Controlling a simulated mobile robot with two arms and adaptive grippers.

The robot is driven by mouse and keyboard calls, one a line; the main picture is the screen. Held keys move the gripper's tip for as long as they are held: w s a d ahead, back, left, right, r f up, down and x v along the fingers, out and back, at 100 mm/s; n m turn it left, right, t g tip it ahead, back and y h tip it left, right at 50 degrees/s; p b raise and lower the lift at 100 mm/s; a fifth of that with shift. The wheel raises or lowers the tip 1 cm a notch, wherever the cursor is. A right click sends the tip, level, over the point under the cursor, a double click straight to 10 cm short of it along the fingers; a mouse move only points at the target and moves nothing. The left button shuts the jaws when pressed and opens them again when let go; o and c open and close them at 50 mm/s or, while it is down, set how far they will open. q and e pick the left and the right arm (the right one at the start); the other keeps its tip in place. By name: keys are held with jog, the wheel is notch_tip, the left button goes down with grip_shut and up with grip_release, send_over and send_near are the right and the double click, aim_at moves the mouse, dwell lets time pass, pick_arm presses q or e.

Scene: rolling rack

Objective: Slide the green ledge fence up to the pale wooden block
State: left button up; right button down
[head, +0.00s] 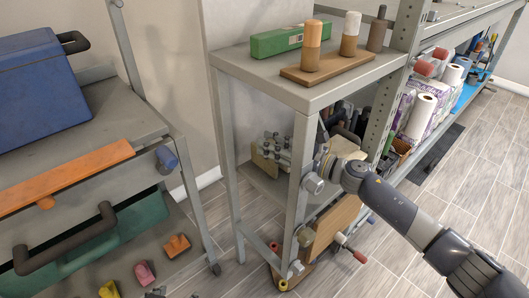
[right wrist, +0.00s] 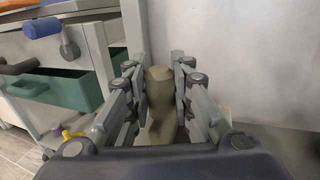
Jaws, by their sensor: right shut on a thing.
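My right gripper (head: 322,168) reaches between the posts of the grey rolling rack (head: 306,140), by its middle shelf. In the right wrist view, its fingers (right wrist: 161,98) are shut on an olive-green rounded upright piece (right wrist: 161,108), with a finger on each side. Its lower end is hidden, so I cannot tell for certain that it belongs to the green ledge fence. A pale wooden block (head: 264,163) appears to stand at the left of the middle shelf, beside grey metal fittings (head: 277,145). The gap between piece and block cannot be judged. My left gripper is not in view.
The rack's top holds a green box (head: 277,41) and a wooden board (head: 342,66) with several pegs. Its posts stand close around my right arm. A cart with an orange rail (head: 65,177) and green drawer (head: 150,216) stands left.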

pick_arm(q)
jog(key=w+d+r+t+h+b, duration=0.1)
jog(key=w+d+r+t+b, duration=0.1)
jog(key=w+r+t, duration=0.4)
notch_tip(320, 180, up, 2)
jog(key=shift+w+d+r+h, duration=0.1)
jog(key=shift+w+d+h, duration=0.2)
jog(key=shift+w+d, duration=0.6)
pick_arm(e)
jog(key=w+d, duration=0.2)
jog(key=shift+d, duration=0.35)
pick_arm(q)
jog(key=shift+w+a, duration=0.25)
pick_arm(e)
jog(key=c, duration=1.4)
grip_release()
jog(key=v, duration=1.2)
